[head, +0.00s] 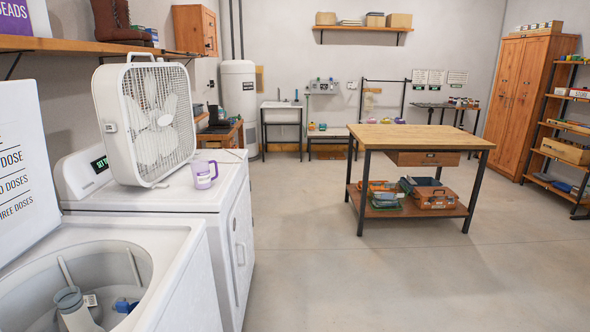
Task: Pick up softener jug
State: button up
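A small lavender jug (204,174) with a handle on its left and a pale label stands upright on top of the white dryer (180,196). It is likely the softener jug, but its label is too small to read. It is just right of a white box fan (148,122) and near the dryer's right edge. My gripper is not in view.
An open top-loading washer (185,268) stands at the front left, with a white dosing sign (18,160) behind it. A wooden shelf (90,46) hangs above the dryer. A workbench (420,136) stands in the room. The concrete floor (330,260) between is clear.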

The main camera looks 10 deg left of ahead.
aim_at(200, 171)
jog(key=i+l+z, duration=0.2)
jog(key=i, duration=0.3)
jog(key=i+z, duration=0.15)
jog(key=i, duration=0.35)
jog(key=i+j+u, duration=0.1)
jog(key=i+u, duration=0.3)
jog(key=i+l+u, duration=0.1)
jog(key=i+u, duration=0.3)
jog(key=i, duration=0.25)
jog(key=i+l+u, duration=0.2)
jog(key=i+u, duration=0.2)
jog(key=i+j+u, duration=0.15)
jog(key=i+u, duration=0.7)
jog(key=i, duration=0.15)
